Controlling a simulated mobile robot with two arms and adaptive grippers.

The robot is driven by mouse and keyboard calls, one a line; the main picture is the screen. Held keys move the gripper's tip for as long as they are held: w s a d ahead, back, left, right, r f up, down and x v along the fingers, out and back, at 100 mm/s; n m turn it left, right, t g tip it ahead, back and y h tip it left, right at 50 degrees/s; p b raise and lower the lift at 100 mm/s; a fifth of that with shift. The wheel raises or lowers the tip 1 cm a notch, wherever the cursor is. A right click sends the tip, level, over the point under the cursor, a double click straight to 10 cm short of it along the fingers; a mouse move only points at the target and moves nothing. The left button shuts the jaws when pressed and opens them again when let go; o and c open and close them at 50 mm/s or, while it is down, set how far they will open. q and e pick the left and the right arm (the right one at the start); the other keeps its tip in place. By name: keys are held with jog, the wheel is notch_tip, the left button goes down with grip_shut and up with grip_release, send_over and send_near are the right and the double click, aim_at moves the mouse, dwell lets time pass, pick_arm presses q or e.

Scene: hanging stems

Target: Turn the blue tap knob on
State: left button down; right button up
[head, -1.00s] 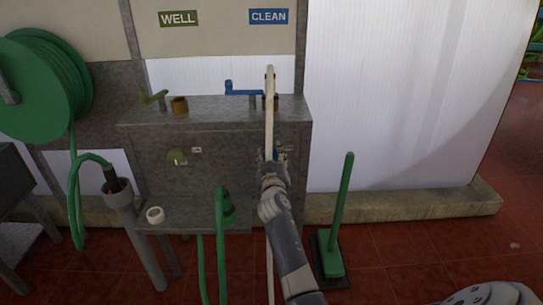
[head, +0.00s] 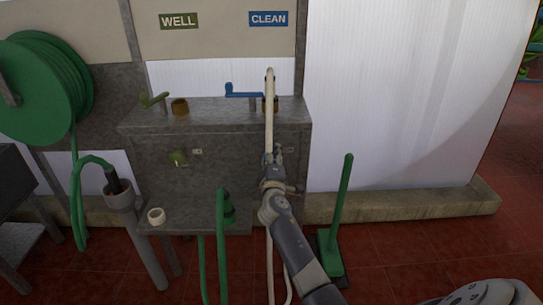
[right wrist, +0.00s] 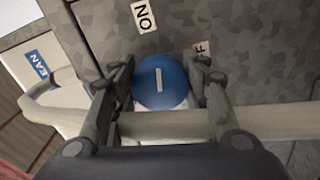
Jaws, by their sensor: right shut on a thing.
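The blue tap knob (right wrist: 160,82) shows in the right wrist view as a round disc with a white mark. The mark runs nearly upright in that view. My right gripper (right wrist: 160,80) has a finger on each side of the knob and is shut on it. In the head view my right gripper (head: 272,158) is at the front of the grey cabinet (head: 220,140), covering the knob. My left gripper is not in view.
A cream hose (head: 269,100) hangs in front of the cabinet and crosses the wrist view (right wrist: 270,120) close to the gripper. A blue lever (head: 243,93) is on top, below the CLEAN sign (head: 268,19).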

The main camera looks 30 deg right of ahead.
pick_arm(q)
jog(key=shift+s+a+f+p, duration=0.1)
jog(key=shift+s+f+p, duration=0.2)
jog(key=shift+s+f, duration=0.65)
pick_arm(e)
jog(key=shift+r+n, duration=0.1)
jog(key=shift+n, duration=1.3)
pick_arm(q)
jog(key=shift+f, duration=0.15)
pick_arm(e)
jog(key=o, duration=1.1)
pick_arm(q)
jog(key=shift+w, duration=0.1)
pick_arm(e)
jog(key=shift+s+a, duration=0.3)
jog(key=shift+s, duration=0.1)
jog(key=v, duration=1.1)
jog(key=shift+d, duration=0.1)
